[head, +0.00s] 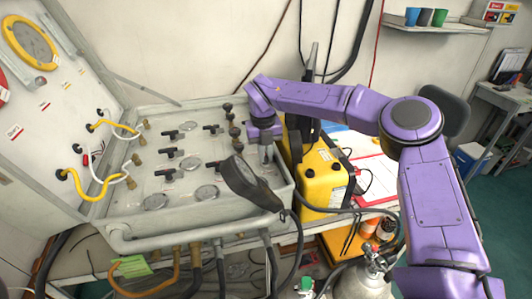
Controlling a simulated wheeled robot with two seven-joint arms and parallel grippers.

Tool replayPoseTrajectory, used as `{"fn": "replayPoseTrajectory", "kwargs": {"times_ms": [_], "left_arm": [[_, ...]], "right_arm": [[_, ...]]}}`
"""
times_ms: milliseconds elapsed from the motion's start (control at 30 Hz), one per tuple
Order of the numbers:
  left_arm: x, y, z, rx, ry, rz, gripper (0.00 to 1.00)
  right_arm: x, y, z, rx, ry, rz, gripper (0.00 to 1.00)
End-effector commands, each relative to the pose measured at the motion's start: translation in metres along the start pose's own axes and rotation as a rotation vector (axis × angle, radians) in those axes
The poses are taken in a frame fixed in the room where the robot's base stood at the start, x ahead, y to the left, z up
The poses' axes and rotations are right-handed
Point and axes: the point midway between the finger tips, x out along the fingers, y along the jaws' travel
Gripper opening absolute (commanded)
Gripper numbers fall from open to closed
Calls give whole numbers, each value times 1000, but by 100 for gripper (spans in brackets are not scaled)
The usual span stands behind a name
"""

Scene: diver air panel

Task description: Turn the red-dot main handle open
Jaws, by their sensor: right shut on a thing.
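The grey air panel (118,205) has several black lever handles, such as one at its left (165,174), and several round gauges. I cannot make out a red dot on any handle at this size. My right gripper (266,154) points down at the right part of the panel, its fingers close together. My left gripper is not in view.
A yellow case (318,180) stands just right of the panel, under my right arm. Black hoses and a gas cylinder (362,282) are at the front right. An open white lid (45,115) with yellow hoses rises at the left. A shelf with cups (425,17) is at the back right.

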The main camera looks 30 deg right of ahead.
Motion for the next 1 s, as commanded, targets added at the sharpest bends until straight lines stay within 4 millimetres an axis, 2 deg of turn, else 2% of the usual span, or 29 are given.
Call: {"fn": "replayPoseTrajectory", "kwargs": {"times_ms": [67,100,167,200,467,567,800,1000], "left_arm": [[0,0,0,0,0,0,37],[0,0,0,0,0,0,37],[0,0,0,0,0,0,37],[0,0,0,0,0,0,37],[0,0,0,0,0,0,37],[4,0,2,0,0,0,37],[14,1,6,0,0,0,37],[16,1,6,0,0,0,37]], "right_arm": [[3,0,-1,0,7,-3,0],[3,0,-1,1,7,-3,18],[3,0,-1,1,6,-2,37],[2,0,-1,1,5,-2,40],[0,0,0,1,1,-1,40],[-9,0,1,1,-2,-1,40],[-65,0,0,3,-3,-1,40],[-98,0,0,2,1,-2,40]]}}
